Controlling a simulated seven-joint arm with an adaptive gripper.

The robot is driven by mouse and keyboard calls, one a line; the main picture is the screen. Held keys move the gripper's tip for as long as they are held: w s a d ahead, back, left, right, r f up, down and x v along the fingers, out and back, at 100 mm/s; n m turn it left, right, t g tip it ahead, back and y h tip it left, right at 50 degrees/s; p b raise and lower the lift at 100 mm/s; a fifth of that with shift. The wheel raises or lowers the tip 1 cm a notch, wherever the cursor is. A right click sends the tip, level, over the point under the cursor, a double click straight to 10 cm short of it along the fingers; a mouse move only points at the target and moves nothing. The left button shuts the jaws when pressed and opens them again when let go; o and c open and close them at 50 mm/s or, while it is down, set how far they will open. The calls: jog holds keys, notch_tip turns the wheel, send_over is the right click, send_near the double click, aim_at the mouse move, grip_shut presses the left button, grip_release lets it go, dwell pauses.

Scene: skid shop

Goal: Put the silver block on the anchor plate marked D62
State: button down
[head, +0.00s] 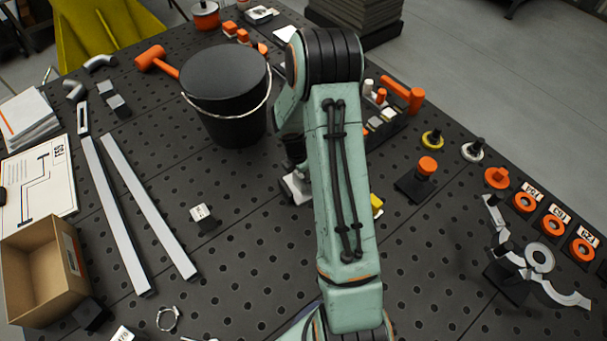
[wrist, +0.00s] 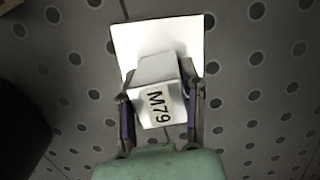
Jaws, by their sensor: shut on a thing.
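My gripper (wrist: 160,92) is shut on a pale silver-grey block (wrist: 155,70) in the wrist view. The label at the block, between the fingers, reads M79. A flat white square plate (wrist: 185,35) lies beyond and below the block; I cannot tell whether they touch. In the head view my arm hides most of the gripper, and a pale piece (head: 297,187) shows at its lower left. I can read no D62 mark in either view. A small dark piece with a white label (head: 201,213) stands left of the gripper; its text is too small to read.
A black bucket (head: 225,100) stands behind and left of my gripper. Two pale bars (head: 150,205) and a cardboard box (head: 40,270) lie at the left. A dark base with an orange knob (head: 427,166) and labelled orange rings (head: 552,226) are at the right.

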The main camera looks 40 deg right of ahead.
aim_at(298, 174)
jog(key=c, duration=0.6)
grip_release()
jog(key=shift+c, duration=0.2)
jog(key=shift+r, duration=0.3)
jog(key=r, duration=0.3)
jog(key=a+r, duration=0.1)
jog(key=r, duration=0.6)
jog(key=shift+a+r, duration=0.3)
jog(key=shift+r, duration=0.1)
jog(key=s+a+r+m+y, duration=0.2)
jog(key=s+a+r+m, duration=0.8)
jog(key=a, duration=0.4)
jog(key=s+a+r+m, duration=0.1)
jog(key=s+a+m, duration=0.3)
jog(key=s, duration=0.5)
jog(key=m, duration=0.2)
jog(key=shift+s+a+m+y, duration=0.15)
jog(key=shift+a+m+y, duration=0.15)
jog(key=shift+m, duration=0.1)
jog(key=shift+d, duration=0.1)
jog(key=shift+c, duration=0.2)
